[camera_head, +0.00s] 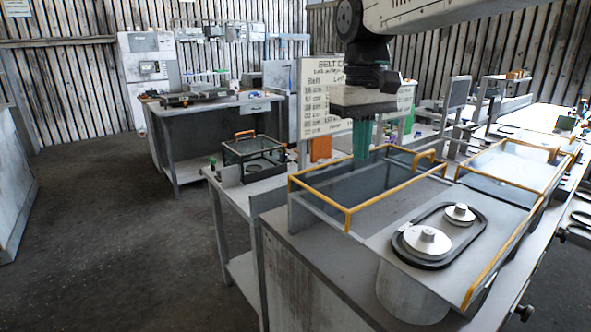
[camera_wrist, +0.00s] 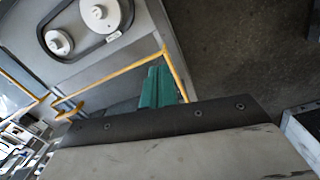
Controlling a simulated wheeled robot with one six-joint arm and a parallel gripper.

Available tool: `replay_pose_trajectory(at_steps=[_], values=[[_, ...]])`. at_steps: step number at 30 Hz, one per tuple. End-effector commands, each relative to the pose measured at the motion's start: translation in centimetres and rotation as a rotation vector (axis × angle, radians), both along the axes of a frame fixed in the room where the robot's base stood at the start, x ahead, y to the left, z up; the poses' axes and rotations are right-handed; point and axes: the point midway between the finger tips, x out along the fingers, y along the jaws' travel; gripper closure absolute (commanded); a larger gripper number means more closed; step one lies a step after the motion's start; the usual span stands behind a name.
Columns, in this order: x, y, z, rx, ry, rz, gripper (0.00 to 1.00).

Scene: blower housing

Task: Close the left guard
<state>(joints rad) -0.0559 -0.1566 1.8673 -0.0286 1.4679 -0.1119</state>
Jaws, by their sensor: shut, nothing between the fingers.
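The left guard (camera_head: 348,212), a yellow-edged frame with clear panels, stands open on the left of the bench top, beside the exposed belt and pulleys (camera_head: 428,241). Its yellow handle (camera_head: 432,157) is at the far right corner. My gripper (camera_head: 362,155) has teal fingers, shut and empty, pointing down over the far left part of the guard; I cannot tell if they touch it.
A second yellow-edged guard (camera_head: 515,168) lies to the right of the belt. Behind my gripper stands a belt chart board (camera_head: 318,100). A small black cage with an orange handle (camera_head: 253,158) sits on a side bench. Open floor (camera_head: 110,230) lies left.

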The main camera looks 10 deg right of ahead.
Motion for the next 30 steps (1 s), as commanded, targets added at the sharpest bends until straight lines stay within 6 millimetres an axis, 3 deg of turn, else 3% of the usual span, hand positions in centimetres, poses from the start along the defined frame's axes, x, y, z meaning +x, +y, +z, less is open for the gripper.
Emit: replay_pose_trajectory(at_steps=[1, 5, 9, 15, 18, 22, 30], values=[[2.9, 0.4, 0.3, -0.004, 0.02, 0.016, 1.0], [9.3, 1.5, 0.7, -0.012, 0.065, 0.064, 1.0], [16.0, 3.0, -0.2, -0.019, 0.11, 0.114, 1.0], [23.3, 5.2, -3.1, -0.029, 0.168, 0.177, 1.0], [25.5, 6.1, -4.4, -0.032, 0.186, 0.199, 1.0], [26.9, 6.6, -5.5, -0.034, 0.2, 0.213, 1.0], [26.7, 6.5, -8.0, -0.035, 0.207, 0.218, 1.0]])
